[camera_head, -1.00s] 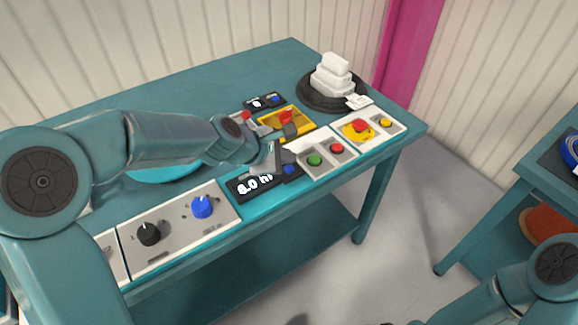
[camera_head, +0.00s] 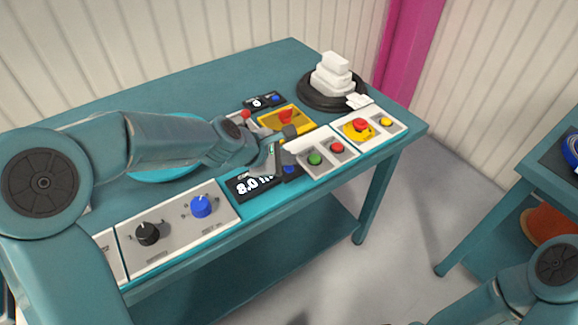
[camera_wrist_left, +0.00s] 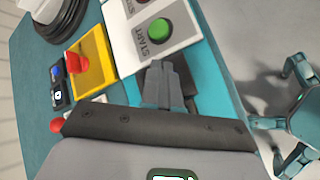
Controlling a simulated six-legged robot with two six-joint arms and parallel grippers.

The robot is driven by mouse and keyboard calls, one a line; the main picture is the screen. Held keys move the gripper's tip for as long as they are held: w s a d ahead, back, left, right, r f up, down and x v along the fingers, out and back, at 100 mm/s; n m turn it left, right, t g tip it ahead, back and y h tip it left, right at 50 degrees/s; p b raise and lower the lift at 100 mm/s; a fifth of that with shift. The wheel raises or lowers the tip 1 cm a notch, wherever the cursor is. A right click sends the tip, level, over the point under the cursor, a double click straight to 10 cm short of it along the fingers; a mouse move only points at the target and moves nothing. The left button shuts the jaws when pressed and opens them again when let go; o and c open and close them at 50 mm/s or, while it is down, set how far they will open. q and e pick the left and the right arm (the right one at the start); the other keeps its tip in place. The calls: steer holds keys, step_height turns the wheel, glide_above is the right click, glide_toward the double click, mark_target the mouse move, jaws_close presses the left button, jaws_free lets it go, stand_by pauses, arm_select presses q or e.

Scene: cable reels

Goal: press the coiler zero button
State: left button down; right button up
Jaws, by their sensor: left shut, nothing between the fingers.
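A dark display reading about 8.0 (camera_head: 253,186) sits at the table's front edge, with a blue button (camera_head: 291,170) just right of it. A smaller black display (camera_head: 258,102) with another blue button (camera_head: 275,98) lies farther back; no readable label tells which is the coiler zero button. My left gripper (camera_head: 286,159) is shut and empty, its tips over the front blue button's upper edge; I cannot tell whether they touch. In the left wrist view the shut fingers (camera_wrist_left: 165,82) point toward the panel's teal edge and hide the front button. My right gripper is out of view.
A panel with a green START button (camera_head: 315,159) and a red button (camera_head: 337,147) stands close right of the fingers. A yellow plate with a red switch (camera_head: 287,116) lies behind. Knobs (camera_head: 201,206) are at front left. A black disc with white blocks (camera_head: 333,75) stands at the back right.

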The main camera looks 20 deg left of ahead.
mark_target(286, 170)
arm_select(q)
steer(key=shift+f+b, duration=0.45)
stand_by(0.5)
steer(key=shift+r+p, duration=0.85)
steer(key=shift+p, duration=0.05)
step_height(286, 170, up, 5)
steer(key=p, duration=0.5)
steer(key=shift+r, duration=0.1)
stand_by(0.7)
